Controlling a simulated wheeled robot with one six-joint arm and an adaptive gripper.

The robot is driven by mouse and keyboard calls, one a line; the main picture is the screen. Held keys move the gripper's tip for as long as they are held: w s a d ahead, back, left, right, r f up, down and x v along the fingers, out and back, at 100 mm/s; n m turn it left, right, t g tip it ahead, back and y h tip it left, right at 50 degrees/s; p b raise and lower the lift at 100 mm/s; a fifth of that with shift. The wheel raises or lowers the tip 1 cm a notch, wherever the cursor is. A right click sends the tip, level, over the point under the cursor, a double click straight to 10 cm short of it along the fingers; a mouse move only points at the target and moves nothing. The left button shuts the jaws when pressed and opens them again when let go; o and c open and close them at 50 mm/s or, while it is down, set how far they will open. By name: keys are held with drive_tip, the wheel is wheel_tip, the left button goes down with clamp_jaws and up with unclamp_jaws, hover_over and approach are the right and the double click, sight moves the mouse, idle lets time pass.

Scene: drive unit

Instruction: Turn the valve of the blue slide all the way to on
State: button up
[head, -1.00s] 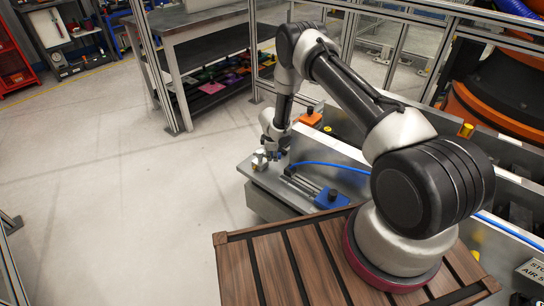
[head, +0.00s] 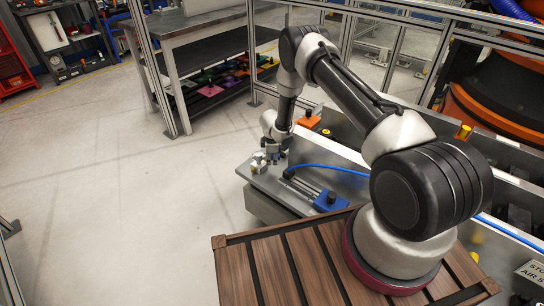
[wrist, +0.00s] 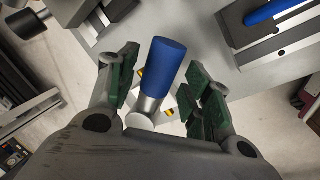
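The blue slide (head: 331,202) sits on a grey metal plate at the front of the drive unit, with a blue air hose running back from it. My gripper (head: 268,160) is low over the left end of that plate. In the wrist view, a blue cylindrical handle (wrist: 160,68) on a silver stem stands between the two open green-padded fingers of my gripper (wrist: 163,92). Gaps show on both sides of the handle, so the fingers look apart from it. Yellow and black marks show beside the stem. The valve's exact setting cannot be told.
An orange block (head: 307,119) sits behind the plate. A grey workbench (head: 205,22) with coloured parts on its lower shelf stands farther back. Metal frame posts surround the unit. The floor (head: 110,190) to the left is clear.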

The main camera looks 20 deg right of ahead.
drive_tip(key=shift+r, duration=0.15)
drive_tip(key=v, duration=1.1)
drive_tip(key=shift+s+r, duration=0.15)
drive_tip(key=shift+r, duration=0.2)
